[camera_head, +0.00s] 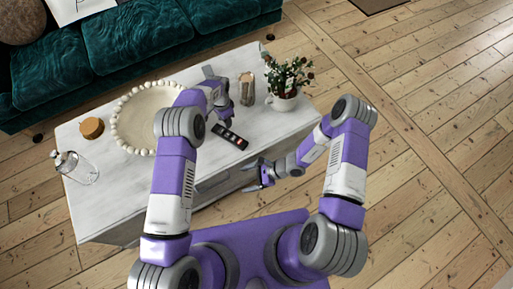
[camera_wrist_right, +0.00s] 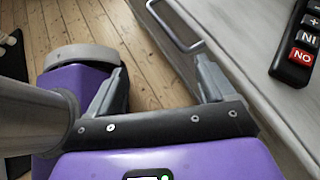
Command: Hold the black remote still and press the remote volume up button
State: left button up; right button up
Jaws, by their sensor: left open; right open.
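The black remote (camera_head: 229,136) lies flat on the white-grey table. Its near end shows a red button. In the right wrist view the remote (camera_wrist_right: 291,72) is at the upper right, cut off by the edge, with a plus button, a button marked IN and a red button marked NO. My left gripper (camera_head: 224,112) is open over the table at the far end of the remote; whether it touches the remote is unclear. My right gripper (camera_head: 247,176) is open and empty, beside the table's front edge, nearer to me than the remote. Its two fingers (camera_wrist_right: 163,85) show apart.
On the table (camera_head: 120,205) stand a beaded tray (camera_head: 135,117), a wooden jar (camera_head: 92,128), a glass jar (camera_head: 78,168), a candle-like wooden piece (camera_head: 247,88) and a potted plant (camera_head: 285,100). A metal handle (camera_wrist_right: 172,32) sits on the table front. A green sofa (camera_head: 140,35) stands behind.

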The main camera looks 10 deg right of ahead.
jog(key=w+d+m+t, duration=0.2)
jog(key=w+m+t, duration=0.2)
jog(key=w, duration=0.2)
jog(key=m+t+h, duration=0.2)
jog(key=m+t, duration=0.2)
send_near(242, 142)
jog(key=a, duration=0.1)
jog(key=shift+d+x, duration=0.2)
jog(key=shift+x, duration=3.95)
jog(key=shift+w+f, duration=0.1)
jog(key=c, duration=1.1)
pick_arm(q)
grip_shut()
